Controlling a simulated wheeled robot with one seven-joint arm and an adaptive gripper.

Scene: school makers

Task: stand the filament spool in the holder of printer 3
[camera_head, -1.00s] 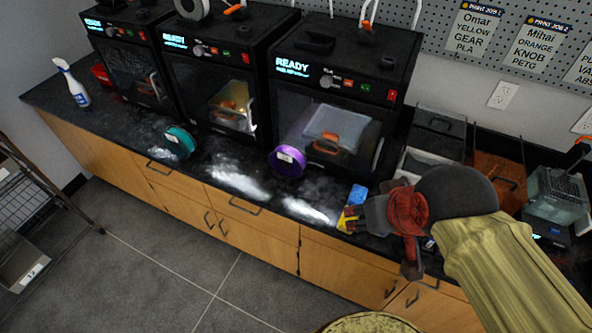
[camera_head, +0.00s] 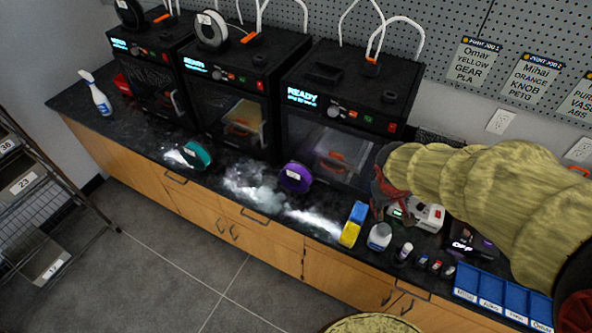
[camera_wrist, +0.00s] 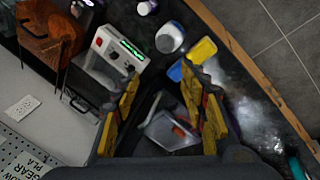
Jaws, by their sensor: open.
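A purple filament spool (camera_head: 296,177) stands on its rim on the black counter in front of the right printer (camera_head: 340,100). A teal spool (camera_head: 196,154) stands likewise, further left. The right printer's screen reads READY, and no spool sits in the dark holder (camera_head: 323,73) on its top. I cannot read printer numbers. My gripper (camera_wrist: 163,75) is open and empty in the wrist view, its yellow-and-black fingers apart. In the head view it is right of the purple spool, above the counter, partly hidden by my arm. The teal spool (camera_wrist: 296,166) shows at the wrist view's edge.
The middle printer (camera_head: 225,85) carries a white spool (camera_head: 211,29); the left printer (camera_head: 150,60) carries a black one (camera_head: 130,13). A blue-and-yellow block (camera_head: 353,224), a white jar (camera_head: 379,236), small bottles, a white device (camera_head: 428,216) and blue bins (camera_head: 490,290) crowd the right counter.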

